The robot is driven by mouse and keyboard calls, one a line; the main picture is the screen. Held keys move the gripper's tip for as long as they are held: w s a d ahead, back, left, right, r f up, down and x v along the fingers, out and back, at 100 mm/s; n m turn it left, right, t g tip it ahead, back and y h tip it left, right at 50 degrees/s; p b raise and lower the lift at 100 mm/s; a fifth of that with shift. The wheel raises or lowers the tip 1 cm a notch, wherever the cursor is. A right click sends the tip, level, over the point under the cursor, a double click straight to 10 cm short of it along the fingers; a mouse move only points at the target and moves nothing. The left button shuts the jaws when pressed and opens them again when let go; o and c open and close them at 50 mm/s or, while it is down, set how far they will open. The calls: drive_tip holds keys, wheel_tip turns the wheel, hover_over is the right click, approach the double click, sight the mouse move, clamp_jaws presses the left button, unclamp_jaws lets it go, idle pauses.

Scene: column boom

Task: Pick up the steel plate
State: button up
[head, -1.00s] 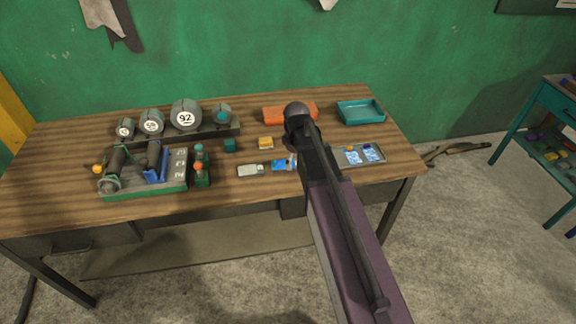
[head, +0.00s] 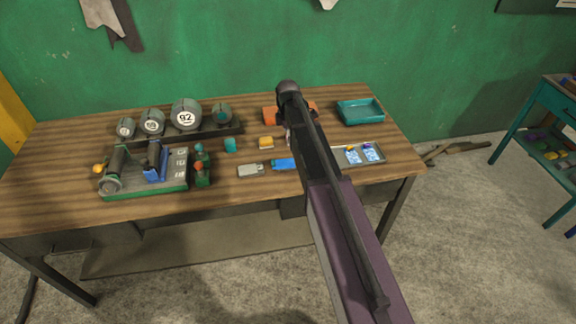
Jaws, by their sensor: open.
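A small pale grey flat block (head: 250,170) lies on the front middle of the workbench and looks like the steel plate. A blue piece (head: 283,164) lies just to its right, partly covered by my arm. My arm reaches over the bench from the lower right. Only a small part of my gripper (head: 288,135) shows beside the arm, above and to the right of the grey block and apart from it in the picture. My gripper is open; its fingertips are mostly hidden.
The wooden workbench (head: 60,190) holds a green-based fixture (head: 145,190), a rack of round weights (head: 185,115), a teal cube (head: 231,145), a yellow block (head: 266,142), an orange box (head: 274,115), a teal tray (head: 361,113) and a grey tray with blue packets (head: 380,159).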

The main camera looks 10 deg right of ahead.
drive_tip(key=shift+f, duration=0.2)
drive_tip(key=b, duration=0.9)
hover_over(289, 163)
drive_tip(key=f, duration=0.8)
drive_tip(key=shift+s+a+f, duration=0.15)
drive_tip(key=shift+a, duration=0.15)
drive_tip(key=shift+w+d+f+b, duration=0.1)
drive_tip(key=shift+f+b, duration=1.15)
drive_tip(key=shift+f, duration=0.05)
drive_tip(key=shift+w+d+f+b, duration=0.1)
drive_tip(key=shift+f+b, duration=1.1)
drive_tip(key=shift+f, duration=0.1)
drive_tip(key=c, duration=1.1)
drive_tip(key=shift+r, duration=0.2)
drive_tip(key=shift+c, duration=0.2)
